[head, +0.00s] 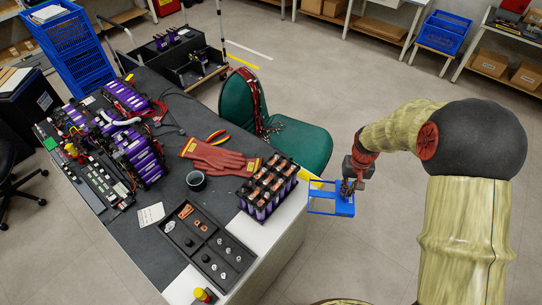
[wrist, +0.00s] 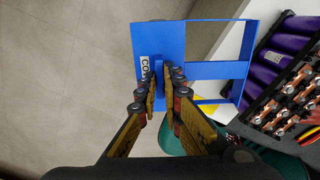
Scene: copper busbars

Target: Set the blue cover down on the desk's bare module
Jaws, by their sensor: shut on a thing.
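My gripper (head: 348,186) is shut on the blue cover (head: 344,209), off the right end of the desk (head: 272,234). In the wrist view the fingers (wrist: 161,76) close on a small upright tab of the cover (wrist: 158,36). The cover has a solid plate with a white label and an open frame to its right. The bare module (head: 268,188), with purple cells and exposed copper busbars, stands on the desk's right end. It also shows in the wrist view (wrist: 276,80), to the right of the cover and apart from it. The fingers hide part of the cover.
Red-brown gloves (head: 218,158) and a dark cup (head: 196,180) lie left of the module. A black parts tray (head: 207,247) is in front. A green chair (head: 290,125) stands close behind the module. A larger purple battery assembly (head: 130,140) fills the desk's left part.

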